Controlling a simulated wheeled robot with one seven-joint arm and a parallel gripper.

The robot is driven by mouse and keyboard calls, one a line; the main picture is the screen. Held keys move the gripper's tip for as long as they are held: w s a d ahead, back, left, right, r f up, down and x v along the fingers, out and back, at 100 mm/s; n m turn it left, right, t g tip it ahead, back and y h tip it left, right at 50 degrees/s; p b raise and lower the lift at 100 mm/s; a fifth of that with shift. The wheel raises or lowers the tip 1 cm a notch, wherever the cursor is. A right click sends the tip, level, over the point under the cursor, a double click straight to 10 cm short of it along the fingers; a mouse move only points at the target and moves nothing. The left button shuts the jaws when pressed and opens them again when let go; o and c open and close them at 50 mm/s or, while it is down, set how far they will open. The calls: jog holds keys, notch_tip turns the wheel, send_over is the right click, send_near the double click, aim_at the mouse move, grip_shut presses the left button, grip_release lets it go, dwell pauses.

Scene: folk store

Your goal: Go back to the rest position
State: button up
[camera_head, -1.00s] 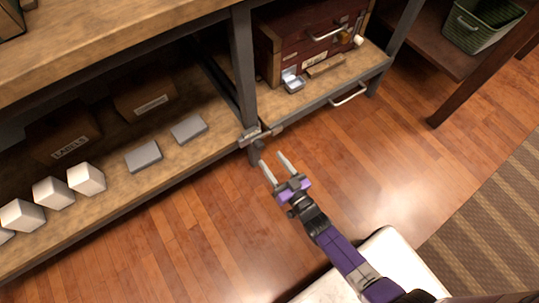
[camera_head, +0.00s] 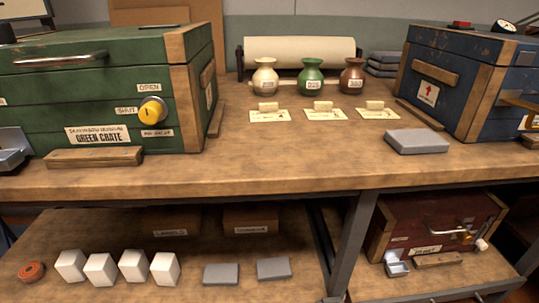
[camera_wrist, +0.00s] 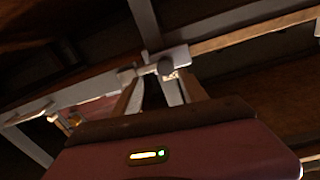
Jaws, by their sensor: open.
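My gripper (camera_wrist: 154,88) shows in the wrist view, with its two fingers spread apart and nothing between them. Behind the fingertips are grey metal shelf parts (camera_wrist: 90,92) and a dark space. How far the fingertips are from the metal is hard to tell. My arm and gripper are out of the picture in the head view.
The wooden workbench (camera_head: 270,165) holds a green crate (camera_head: 90,100), several vases including a green one (camera_head: 311,77), and a blue crate (camera_head: 470,75). The lower shelf holds white blocks (camera_head: 134,265) and grey slabs (camera_head: 221,274); a red crate (camera_head: 440,215) stands lower right.

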jog(key=s+a+r+n+g+p, duration=0.1)
jog(key=s+a+r+n+g, duration=0.15)
jog(key=s+r, duration=2.6)
notch_tip(320, 180, up, 33)
jog(key=p, duration=3.2)
jog(key=shift+w+a+f+m+y, duration=0.2)
jog(key=shift+w+a+m+y, duration=0.05)
jog(key=shift+w+m+y, duration=0.1)
jog(key=shift+g, duration=0.25)
